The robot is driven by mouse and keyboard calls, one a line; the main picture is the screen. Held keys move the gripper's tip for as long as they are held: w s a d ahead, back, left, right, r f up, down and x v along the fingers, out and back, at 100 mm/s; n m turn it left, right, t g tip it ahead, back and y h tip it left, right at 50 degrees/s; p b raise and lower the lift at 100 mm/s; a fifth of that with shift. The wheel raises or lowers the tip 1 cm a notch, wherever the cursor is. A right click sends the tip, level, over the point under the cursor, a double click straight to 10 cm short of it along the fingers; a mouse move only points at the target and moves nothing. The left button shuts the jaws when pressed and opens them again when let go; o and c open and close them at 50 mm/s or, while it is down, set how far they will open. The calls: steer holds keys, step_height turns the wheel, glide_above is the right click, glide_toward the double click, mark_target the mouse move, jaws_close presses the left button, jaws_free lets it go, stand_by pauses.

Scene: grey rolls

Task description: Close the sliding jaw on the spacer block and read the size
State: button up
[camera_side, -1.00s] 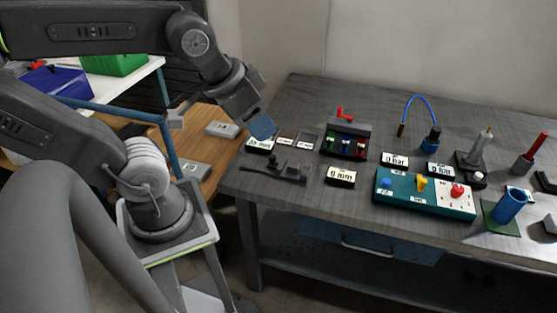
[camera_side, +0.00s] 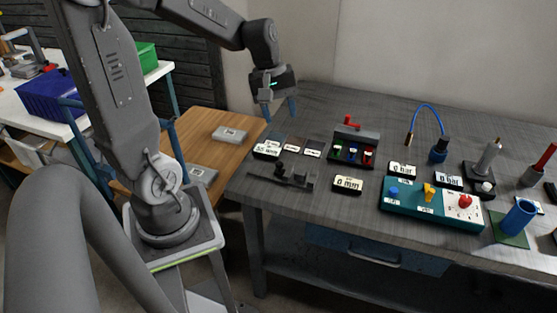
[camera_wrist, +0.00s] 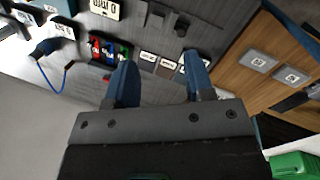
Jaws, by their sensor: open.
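The dark measuring gauge with its sliding jaw (camera_side: 283,178) lies near the left front of the grey bench; it also shows at the top of the wrist view (camera_wrist: 183,22). I cannot tell its jaw opening. A display reading 0 mm (camera_side: 347,184) stands right of it and shows upside down in the wrist view (camera_wrist: 106,8). Small labelled plates (camera_side: 292,147) lie in a row behind the gauge, with dark pads by them. I cannot make out the spacer block for sure. My gripper (camera_side: 280,112) is open and empty, pointing down above the bench's back left; its blue fingers (camera_wrist: 160,62) are spread.
A rack with red, green and blue parts (camera_side: 353,146) stands right of the plates. A teal panel (camera_side: 430,208) with knobs, a blue hose (camera_side: 425,108) and a blue cup (camera_side: 519,217) fill the right. A wooden table (camera_side: 215,165) adjoins the bench's left. Bare bench lies behind the plates.

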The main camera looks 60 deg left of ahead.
mark_target(279, 163)
steer(key=a+f+n+h, duration=0.2)
steer(key=a+f+n, duration=0.55)
steer(key=a, duration=0.25)
steer(key=shift+n, duration=0.35)
steer(key=x, duration=1.3)
steer(key=shift+w+d+f, duration=0.15)
jaws_close()
